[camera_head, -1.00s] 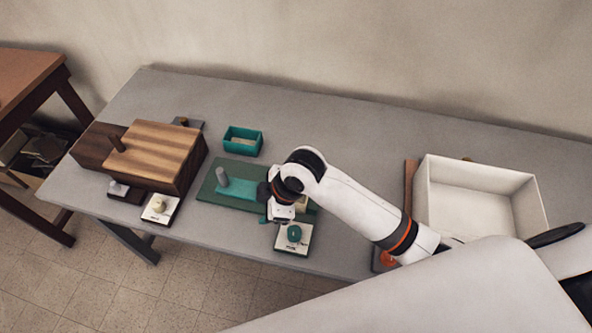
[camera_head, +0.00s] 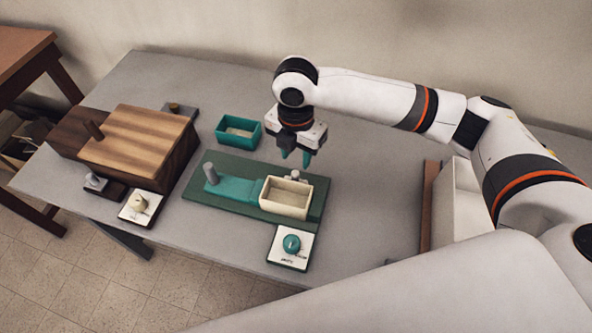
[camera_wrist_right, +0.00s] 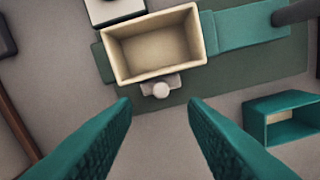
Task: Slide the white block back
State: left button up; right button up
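A small whitish block with a round knob (camera_head: 293,174) sits against the back side of a cream open box (camera_head: 286,198). In the right wrist view the block's pale knob (camera_wrist_right: 161,90) shows just ahead of the space between my fingertips, beside the cream box (camera_wrist_right: 155,45). The cream box is on the right part of a green base (camera_head: 235,209), next to a teal slab (camera_head: 232,187) with a grey post. My right gripper (camera_head: 296,158) points down above and behind the block, open and empty. No contact shows. My left gripper is not in view.
A teal open box (camera_head: 238,131) stands behind the green base. A white panel with a teal knob (camera_head: 291,246) lies in front. A wooden block (camera_head: 138,142) stands at left. A large white box (camera_head: 462,205), partly hidden by my arm, is at right.

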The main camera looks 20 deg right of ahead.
aim_at(296, 172)
notch_tip(296, 172, down, 8)
jog(key=shift+r, duration=0.15)
jog(key=shift+c, duration=0.5)
jog(key=shift+w, duration=0.1)
grip_shut()
